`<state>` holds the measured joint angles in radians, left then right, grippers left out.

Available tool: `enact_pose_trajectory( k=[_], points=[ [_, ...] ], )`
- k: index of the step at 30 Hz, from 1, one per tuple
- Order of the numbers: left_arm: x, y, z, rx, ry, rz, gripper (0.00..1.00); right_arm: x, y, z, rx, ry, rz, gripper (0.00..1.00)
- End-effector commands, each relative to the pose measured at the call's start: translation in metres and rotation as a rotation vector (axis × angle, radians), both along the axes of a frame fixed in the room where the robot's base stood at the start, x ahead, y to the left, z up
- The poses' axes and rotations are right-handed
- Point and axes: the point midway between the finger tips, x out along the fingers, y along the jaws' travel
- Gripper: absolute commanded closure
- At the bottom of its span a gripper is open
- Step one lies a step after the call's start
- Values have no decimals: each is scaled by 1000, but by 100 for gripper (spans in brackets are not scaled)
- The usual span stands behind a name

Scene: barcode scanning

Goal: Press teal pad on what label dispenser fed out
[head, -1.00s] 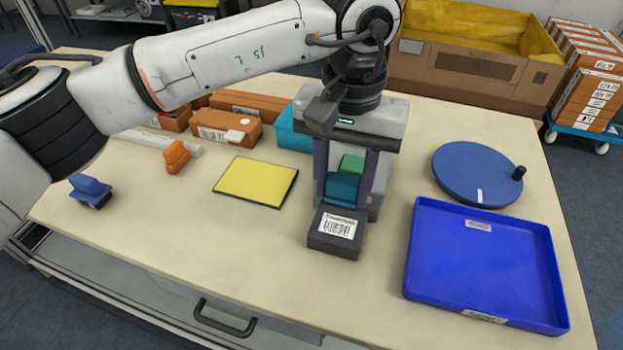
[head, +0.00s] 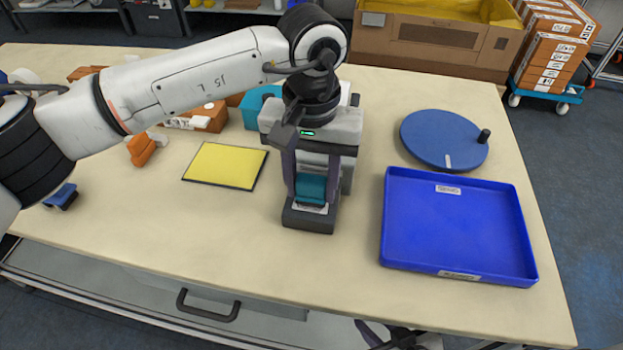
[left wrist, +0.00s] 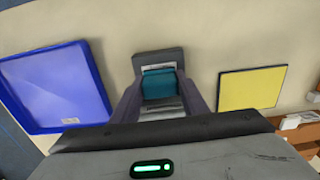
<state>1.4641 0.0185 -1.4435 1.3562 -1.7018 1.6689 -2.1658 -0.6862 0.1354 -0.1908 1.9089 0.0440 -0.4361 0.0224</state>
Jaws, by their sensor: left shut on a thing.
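The teal pad (head: 311,188) is between the fingers of my left gripper (head: 310,192), which is shut on it. The pad also shows in the left wrist view (left wrist: 159,84). It is over the white label (head: 316,209) on the dark front of the label dispenser (head: 308,223). The pad covers most of the label; only an edge shows, also in the left wrist view (left wrist: 158,67). I cannot tell whether the pad touches it. My gripper hides much of the dispenser's grey body. My right gripper is not in view.
A blue tray (head: 458,271) and a blue turntable (head: 443,139) are on the right. A yellow pad (head: 225,166) lies left of the dispenser. An orange object (head: 142,149) and a blue-handled object (head: 61,196) are farther left. The front table area is mostly clear.

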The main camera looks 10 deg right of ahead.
Motion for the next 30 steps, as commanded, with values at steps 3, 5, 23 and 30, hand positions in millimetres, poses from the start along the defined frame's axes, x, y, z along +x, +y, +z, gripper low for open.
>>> enact_pose_trajectory(
  k=[3, 5, 23, 30],
  points=[
    [0, 0, 0, 0, 0, 0, 85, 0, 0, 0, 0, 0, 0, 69],
    [0, 0, 0, 0, 0, 0, 85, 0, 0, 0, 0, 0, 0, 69],
    [0, 0, -3, 0, 0, 0, 85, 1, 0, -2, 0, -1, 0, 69],
    [0, 0, -6, 0, 0, 0, 85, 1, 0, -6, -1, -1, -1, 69]
  ],
)
